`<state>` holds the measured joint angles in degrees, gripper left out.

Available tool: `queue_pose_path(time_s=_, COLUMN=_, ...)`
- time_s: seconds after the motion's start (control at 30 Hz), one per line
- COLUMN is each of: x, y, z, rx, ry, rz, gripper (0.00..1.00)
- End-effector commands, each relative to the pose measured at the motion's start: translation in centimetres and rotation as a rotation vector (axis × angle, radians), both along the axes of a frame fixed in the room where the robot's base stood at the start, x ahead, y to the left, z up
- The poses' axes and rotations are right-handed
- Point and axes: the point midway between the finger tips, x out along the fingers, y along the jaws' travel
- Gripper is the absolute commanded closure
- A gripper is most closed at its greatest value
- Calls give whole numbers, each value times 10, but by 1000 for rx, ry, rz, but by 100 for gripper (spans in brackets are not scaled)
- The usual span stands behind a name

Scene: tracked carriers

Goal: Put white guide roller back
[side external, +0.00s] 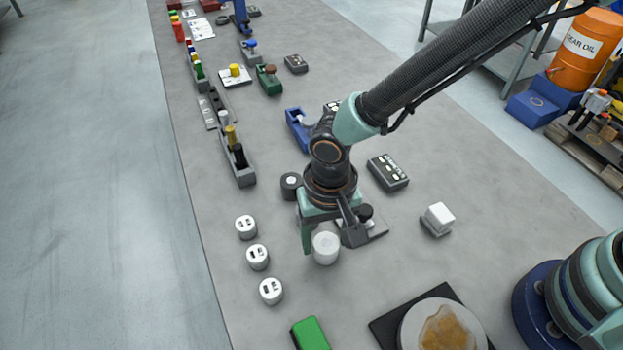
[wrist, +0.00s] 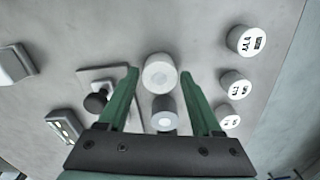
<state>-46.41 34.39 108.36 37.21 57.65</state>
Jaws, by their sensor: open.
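A plain white cylinder, which looks like the white guide roller (side external: 326,249), stands upright on the grey table below my gripper (side external: 328,238). In the wrist view the roller (wrist: 159,74) lies between the two green fingertips of my gripper (wrist: 160,76), with a gap on both sides. The jaws are open and hold nothing. I cannot tell how far the fingertips reach down beside the roller. A dark roller with a pale centre (wrist: 165,114) stands close by, deeper between the fingers in the wrist view.
A light plate with a black knob (wrist: 97,101) lies beside the gripper. Three white marked cylinders (side external: 258,257) stand in a row nearby. A blue carrier (side external: 297,130), a green carrier (side external: 268,80) and a dark button box (side external: 388,172) stand farther back. A white block (side external: 438,217) sits right.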

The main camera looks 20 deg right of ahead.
Motion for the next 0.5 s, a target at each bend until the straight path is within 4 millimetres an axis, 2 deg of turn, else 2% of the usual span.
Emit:
queue_pose_path(time_s=0.3, x=1, y=1, z=66, rx=4, ry=-4, rz=0, gripper=34)
queue_pose_path(time_s=0.5, x=0, y=0, z=95, rx=3, ry=-3, rz=0, gripper=34)
